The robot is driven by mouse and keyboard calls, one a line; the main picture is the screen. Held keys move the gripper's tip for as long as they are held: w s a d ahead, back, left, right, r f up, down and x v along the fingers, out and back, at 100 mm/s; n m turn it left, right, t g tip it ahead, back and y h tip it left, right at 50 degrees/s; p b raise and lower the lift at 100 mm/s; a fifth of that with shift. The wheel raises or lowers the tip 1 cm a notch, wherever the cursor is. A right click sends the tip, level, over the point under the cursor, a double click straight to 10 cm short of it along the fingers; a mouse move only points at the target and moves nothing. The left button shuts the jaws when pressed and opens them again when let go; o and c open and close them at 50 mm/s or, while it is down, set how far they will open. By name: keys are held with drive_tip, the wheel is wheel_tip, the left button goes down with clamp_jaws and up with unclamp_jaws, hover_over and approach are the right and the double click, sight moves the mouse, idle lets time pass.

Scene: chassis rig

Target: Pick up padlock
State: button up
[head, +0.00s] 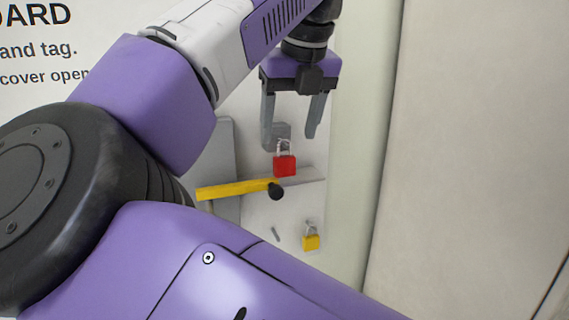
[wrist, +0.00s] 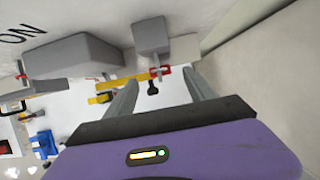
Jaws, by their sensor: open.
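A red padlock (head: 285,166) with a metal shackle hangs in the head view, just above a yellow bar. It also shows in the wrist view (wrist: 160,71), beyond and between my fingers. A second padlock, yellow (head: 311,242), hangs lower and to the right in the head view. My gripper (head: 289,136) is open and empty. Its fingers point down, with their tips a little above the red padlock in the head view. In the wrist view the two fingers (wrist: 160,92) stand apart and neither is seen touching a padlock.
A yellow bar (head: 235,190) with a black knob (head: 275,191) lies just below the red padlock. Grey boxes (wrist: 72,52) stick out from the white panel. A pale wall (head: 470,140) stands close on the right. Several small items, including a blue one (wrist: 43,144), lie at lower left in the wrist view.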

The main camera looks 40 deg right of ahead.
sight(286, 144)
drive_tip(key=shift+p+x, duration=1)
drive_tip(key=shift+x, duration=2.25)
clamp_jaws()
drive_tip(key=shift+r, duration=0.15)
